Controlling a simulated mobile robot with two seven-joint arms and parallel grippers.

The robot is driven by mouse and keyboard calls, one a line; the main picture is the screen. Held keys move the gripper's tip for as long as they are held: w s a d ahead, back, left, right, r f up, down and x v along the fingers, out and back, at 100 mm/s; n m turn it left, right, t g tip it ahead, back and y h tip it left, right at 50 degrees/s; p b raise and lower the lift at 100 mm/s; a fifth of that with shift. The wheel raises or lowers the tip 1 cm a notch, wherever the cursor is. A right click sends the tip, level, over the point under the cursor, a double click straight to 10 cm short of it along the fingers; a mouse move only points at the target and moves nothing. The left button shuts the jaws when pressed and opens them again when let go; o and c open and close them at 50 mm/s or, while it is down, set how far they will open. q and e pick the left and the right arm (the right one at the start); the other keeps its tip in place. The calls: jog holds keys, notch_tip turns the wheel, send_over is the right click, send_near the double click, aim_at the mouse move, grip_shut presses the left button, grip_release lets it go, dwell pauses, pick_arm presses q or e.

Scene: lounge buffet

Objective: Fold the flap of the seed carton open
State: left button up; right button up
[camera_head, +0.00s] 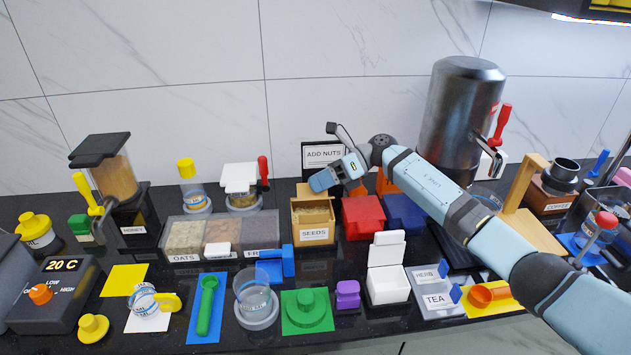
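The seed carton (314,236) is a tan box with a white SEEDS label, standing upright on the dark counter in the middle of the head view. Its top shows an opening with brownish contents, and a tan flap (311,191) stands up at the back edge. My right gripper (323,182) is just above and behind that flap, at its right part. I cannot tell whether it touches the flap, or whether its fingers are open or shut. My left gripper is not in view.
An oats bin (184,257) stands left of the carton, and red (362,218) and blue (405,212) boxes stand to its right. An ADD NUTS sign (323,155) is behind. A green lidded item (307,311) and a clear cup (255,300) are in front.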

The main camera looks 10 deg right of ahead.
jog(key=shift+a+f, duration=0.15)
jog(key=shift+a, duration=0.25)
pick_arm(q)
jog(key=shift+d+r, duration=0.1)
pick_arm(e)
jog(key=shift+c, duration=0.4)
grip_shut()
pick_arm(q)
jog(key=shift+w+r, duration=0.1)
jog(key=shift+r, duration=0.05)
